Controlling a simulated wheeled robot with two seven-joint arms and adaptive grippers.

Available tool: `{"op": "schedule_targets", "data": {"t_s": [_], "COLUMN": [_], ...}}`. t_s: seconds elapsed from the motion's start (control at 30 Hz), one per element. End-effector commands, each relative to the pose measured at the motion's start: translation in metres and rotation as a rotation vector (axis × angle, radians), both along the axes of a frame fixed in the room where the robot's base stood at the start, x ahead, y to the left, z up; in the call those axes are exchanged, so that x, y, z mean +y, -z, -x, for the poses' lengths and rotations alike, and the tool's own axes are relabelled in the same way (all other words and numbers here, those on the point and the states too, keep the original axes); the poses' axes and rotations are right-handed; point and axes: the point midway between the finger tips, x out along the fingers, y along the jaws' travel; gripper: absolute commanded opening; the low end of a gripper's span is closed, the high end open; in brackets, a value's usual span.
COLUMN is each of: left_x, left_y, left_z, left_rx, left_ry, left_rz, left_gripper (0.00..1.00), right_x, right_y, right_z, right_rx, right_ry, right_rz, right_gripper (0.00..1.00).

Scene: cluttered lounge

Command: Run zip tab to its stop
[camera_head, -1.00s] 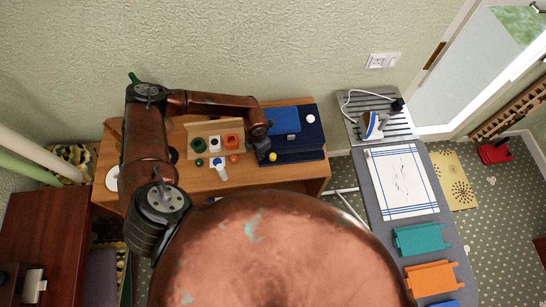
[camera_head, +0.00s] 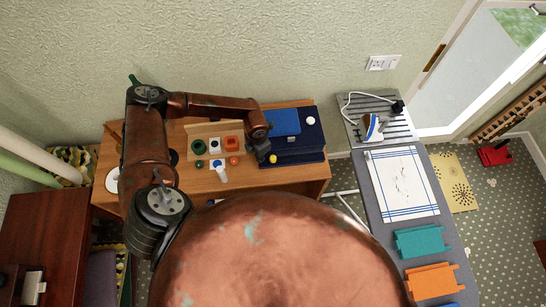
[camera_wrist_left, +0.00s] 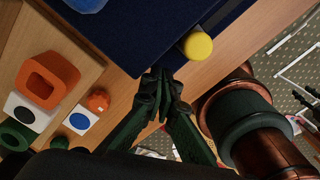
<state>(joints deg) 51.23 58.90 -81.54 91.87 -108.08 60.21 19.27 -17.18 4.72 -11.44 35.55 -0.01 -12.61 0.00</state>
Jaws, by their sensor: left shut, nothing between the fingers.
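A dark navy blue panel (camera_head: 306,149), which also fills the top of the left wrist view (camera_wrist_left: 125,35), lies on the wooden table. A yellow round knob (camera_head: 273,159) sits at its near left edge; in the left wrist view the knob (camera_wrist_left: 198,46) is large and near. I cannot tell whether it is the zip tab, and no zip teeth show clearly. My left gripper (camera_head: 268,155) is shut and empty beside the knob. In the left wrist view its fingertips (camera_wrist_left: 163,76) are at the panel's edge, just below and left of the knob. My right gripper is out of view.
A blue item (camera_head: 284,121) and a white ball (camera_head: 310,120) are on the panel. Left of it stand an orange block (camera_head: 232,142), a green ring (camera_head: 198,146) and small knobs.

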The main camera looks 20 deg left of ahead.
Motion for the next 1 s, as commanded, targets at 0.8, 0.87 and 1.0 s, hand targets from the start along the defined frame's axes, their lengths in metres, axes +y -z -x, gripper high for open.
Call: {"op": "schedule_targets", "data": {"t_s": [0.8,0.87,1.0], "left_x": [-0.007,-0.008,-0.011], "left_y": [0.000,0.000,0.000], "left_z": [-0.004,-0.005,-0.007], "left_rx": [-0.001,-0.001,-0.001], "left_ry": [0.000,0.000,0.000], "left_rz": [0.000,0.000,0.000], "left_gripper": [0.00,0.00,0.00], "right_x": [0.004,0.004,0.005], "right_y": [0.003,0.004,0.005], "right_z": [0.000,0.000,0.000], "right_rx": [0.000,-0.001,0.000], "right_ry": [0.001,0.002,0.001], "right_rz": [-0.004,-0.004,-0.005], "right_gripper": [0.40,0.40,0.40]}}
